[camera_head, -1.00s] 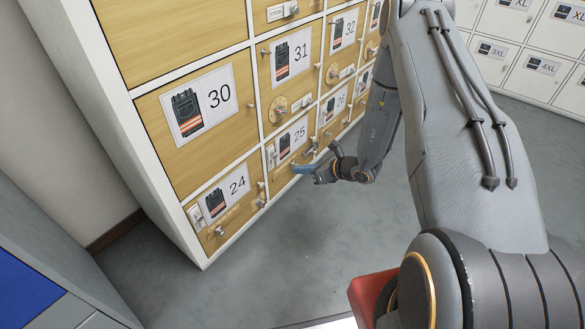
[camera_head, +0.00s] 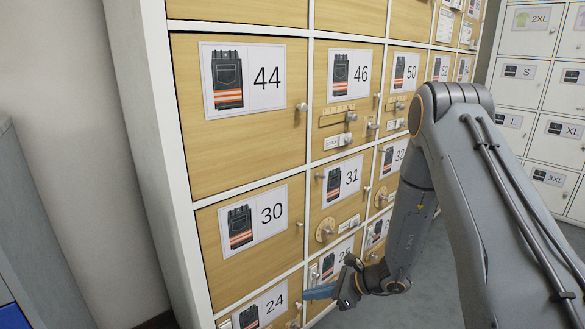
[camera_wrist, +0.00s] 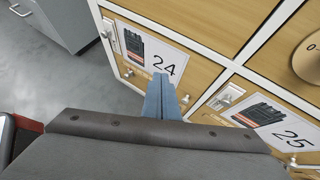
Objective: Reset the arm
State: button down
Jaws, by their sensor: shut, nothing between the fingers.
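My gripper (camera_head: 322,290) is in front of the lower lockers in the head view, its blue fingers pointing left toward the door numbered 24 (camera_head: 262,307). In the wrist view the gripper (camera_wrist: 160,88) has its two blue fingers together, with nothing between them. The fingertips overlap the label of door 24 (camera_wrist: 127,71) in that view. Whether they touch the door cannot be told. My arm is bent, with its elbow high at the right of the head view.
Wooden locker doors numbered 30 (camera_head: 230,262), 31 (camera_head: 325,205) and 44 (camera_head: 195,140) carry knobs and latches that stick out. White size-marked lockers (camera_head: 520,100) stand behind at the right. A grey cabinet (camera_wrist: 75,18) stands across some open floor (camera_wrist: 40,75).

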jog(key=s+a+r+n+g+h, duration=0.2)
jog(key=s+a+r+n+g, duration=0.2)
jog(key=s+a+r+n, duration=0.4)
jog(key=s+a+r+n+g+h, duration=0.1)
jog(key=s+a+r+n+g, duration=0.3)
jog(key=s, duration=0.5)
jog(key=s+d+r+n+t+h, duration=0.25)
jog(key=s+r+n, duration=0.25)
jog(key=s+n, duration=0.3)
jog(key=s+d+r+n+t+h, duration=0.1)
jog(key=s+r+n+t+h, duration=0.1)
jog(key=s+r+n+h, duration=0.45)
jog(key=d+r+m+y+p, duration=0.1)
jog(key=d+r+m+p, duration=0.1)
jog(key=d+r+p, duration=0.8)
jog(key=d+r+m+p, duration=0.2)
jog(key=d+r+p, duration=0.9)
jog(key=r+p, duration=0.4)
jog(key=p, duration=0.3)
jog(key=shift+s+r+y, duration=0.2)
jog(key=shift+r+y, duration=0.1)
jog(key=shift+y, duration=0.1)
jog(key=shift+g, duration=0.25)
